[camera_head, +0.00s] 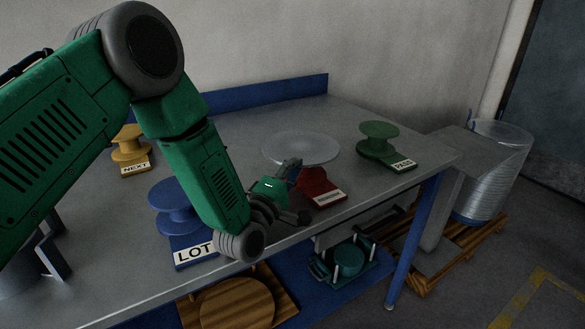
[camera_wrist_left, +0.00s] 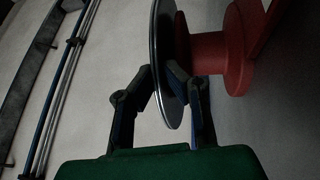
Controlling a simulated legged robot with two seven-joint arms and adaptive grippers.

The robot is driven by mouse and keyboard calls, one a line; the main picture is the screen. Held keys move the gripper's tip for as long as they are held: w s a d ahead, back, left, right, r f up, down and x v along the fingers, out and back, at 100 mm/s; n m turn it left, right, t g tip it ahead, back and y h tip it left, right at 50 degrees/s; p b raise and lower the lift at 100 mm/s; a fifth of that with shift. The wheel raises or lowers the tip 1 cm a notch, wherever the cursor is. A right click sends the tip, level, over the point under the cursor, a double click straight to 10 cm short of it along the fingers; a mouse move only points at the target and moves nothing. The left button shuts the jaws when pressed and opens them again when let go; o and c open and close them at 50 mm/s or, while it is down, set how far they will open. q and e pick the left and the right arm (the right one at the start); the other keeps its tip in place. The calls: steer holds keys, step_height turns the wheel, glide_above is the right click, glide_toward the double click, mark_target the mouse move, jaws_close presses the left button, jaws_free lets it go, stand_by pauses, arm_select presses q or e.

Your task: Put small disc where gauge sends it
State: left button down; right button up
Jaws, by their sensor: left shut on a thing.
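My left gripper (camera_head: 294,170) is shut on the disc's near rim. In the left wrist view the disc (camera_wrist_left: 166,60) shows edge-on between the fingers, close against the red stand's upper flange (camera_wrist_left: 183,45); I cannot tell if it bears weight there. The red stand's label is too small to read surely. The green stand (camera_head: 378,140) reads PASS and looks empty. The blue stand (camera_head: 175,207) reads LOT; the yellow stand (camera_head: 131,146) reads NEXT. No gauge reading is visible. My right gripper is out of view.
The grey table (camera_head: 255,110) has a blue back edge (camera_head: 265,92). Bare top lies behind the stands. A dark metal part (camera_head: 45,255) at the left is partly hidden by my arm. Below are a round wooden piece (camera_head: 237,303) and a teal fixture (camera_head: 348,262). A clear bin (camera_head: 492,175) stands right.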

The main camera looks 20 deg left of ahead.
mark_target(310, 165)
arm_select(q)
steer(key=shift+d+r, duration=0.2)
steer(key=shift+d, duration=1.3)
steer(key=shift+a+f, duration=0.1)
steer(key=shift+a, duration=0.65)
steer(key=shift+d, duration=0.6)
steer(key=shift+d+f+b, duration=0.15)
steer(key=shift+d+b, duration=0.1)
steer(key=shift+b, duration=0.05)
steer(key=shift+a+f, duration=0.15)
steer(key=shift+a, duration=0.1)
steer(key=c, duration=1.6)
jaws_free()
steer(key=shift+s+a, duration=0.1)
steer(key=shift+a, duration=0.35)
steer(key=shift+s+d+f, duration=0.1)
steer(key=shift+s+d, duration=0.05)
steer(key=shift+d, duration=0.15)
steer(key=v, duration=0.6)
steer(key=shift+a+f, duration=0.1)
steer(key=shift+a, duration=0.15)
steer(key=shift+s+a+f, duration=0.1)
steer(key=shift+s+a, duration=0.2)
steer(key=shift+s, duration=0.25)
steer(key=shift+d, duration=0.1)
steer(key=shift+d, duration=0.25)
